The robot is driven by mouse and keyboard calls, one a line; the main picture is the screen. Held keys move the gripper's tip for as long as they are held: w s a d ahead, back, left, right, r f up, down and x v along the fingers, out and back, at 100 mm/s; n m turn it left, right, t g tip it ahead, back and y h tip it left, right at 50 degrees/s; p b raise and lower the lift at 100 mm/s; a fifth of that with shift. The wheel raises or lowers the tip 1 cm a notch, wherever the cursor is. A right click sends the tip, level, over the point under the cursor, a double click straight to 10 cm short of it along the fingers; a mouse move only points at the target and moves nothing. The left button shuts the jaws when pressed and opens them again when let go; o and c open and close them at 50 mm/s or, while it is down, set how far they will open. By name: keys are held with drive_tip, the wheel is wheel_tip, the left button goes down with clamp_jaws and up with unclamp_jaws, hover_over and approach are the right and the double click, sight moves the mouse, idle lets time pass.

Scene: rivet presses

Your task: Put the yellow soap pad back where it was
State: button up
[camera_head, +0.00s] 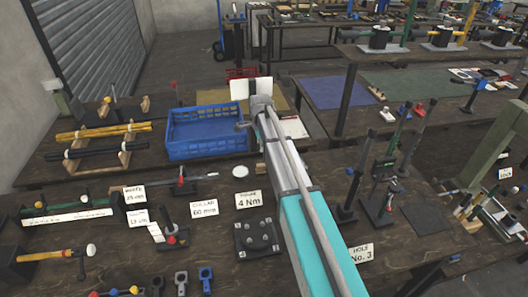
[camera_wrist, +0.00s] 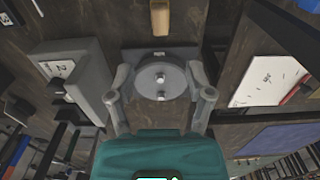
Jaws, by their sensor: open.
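I cannot make out a yellow soap pad for certain in either view. A tan-yellow block (camera_wrist: 160,18) with rounded ends lies on the dark wooden bench at the top of the wrist view; I cannot tell whether it is the pad. My gripper (camera_wrist: 161,82) is open, its two grey fingers spread. A round grey metal disc (camera_wrist: 160,92) on a dark plate shows between and beyond the fingers; I cannot tell if they touch it. In the head view my arm reaches over the bench, and its links mostly hide the gripper.
A blue crate (camera_head: 207,133) stands on the bench left of my arm. A grey box (camera_wrist: 72,80) with a white label sits left of the fingers. A white sheet (camera_wrist: 268,78) lies to their right. Upright tools (camera_head: 385,185) stand right of my arm; labelled tools crowd the near bench.

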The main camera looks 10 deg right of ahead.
drive_tip(key=s+n, duration=1.8)
drive_tip(key=s, duration=1.1)
drive_tip(key=shift+d, duration=0.15)
